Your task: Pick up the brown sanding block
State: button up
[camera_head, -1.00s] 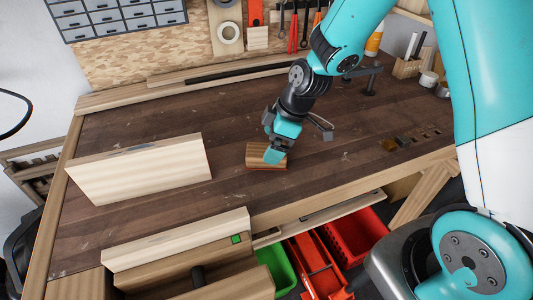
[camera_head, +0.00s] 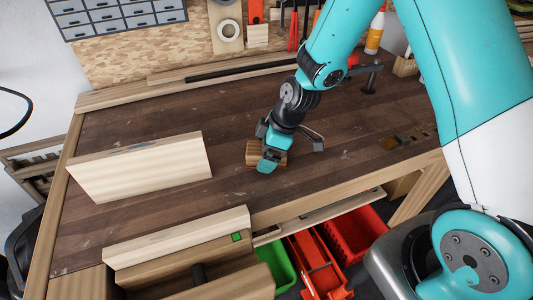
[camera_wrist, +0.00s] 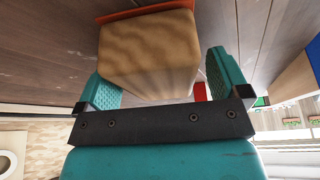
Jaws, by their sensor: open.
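The brown sanding block (camera_head: 253,153) lies on the workbench in the head view, partly hidden behind my gripper (camera_head: 270,158). In the wrist view the block (camera_wrist: 150,55) is large and tan-brown, with an orange-red layer along its far edge. My gripper (camera_wrist: 165,85) is open, with one teal finger to the left of the block and one to the right. The block's near end lies between the fingers. A gap shows on the right side; on the left the finger and block overlap in view, and I cannot tell whether they touch.
A pale wooden board (camera_head: 140,168) stands on the bench at left. A wooden vise (camera_head: 180,245) is at the front edge, with green (camera_head: 278,268) and red (camera_head: 355,235) bins below. A dark clamp (camera_head: 371,78) stands at the back right. Bench around the block is clear.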

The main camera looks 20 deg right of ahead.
jog(key=c, duration=1.1)
notch_tip(320, 180, up, 20)
jog(key=shift+r, duration=0.25)
jog(key=o, duration=0.3)
jog(key=shift+c, duration=0.5)
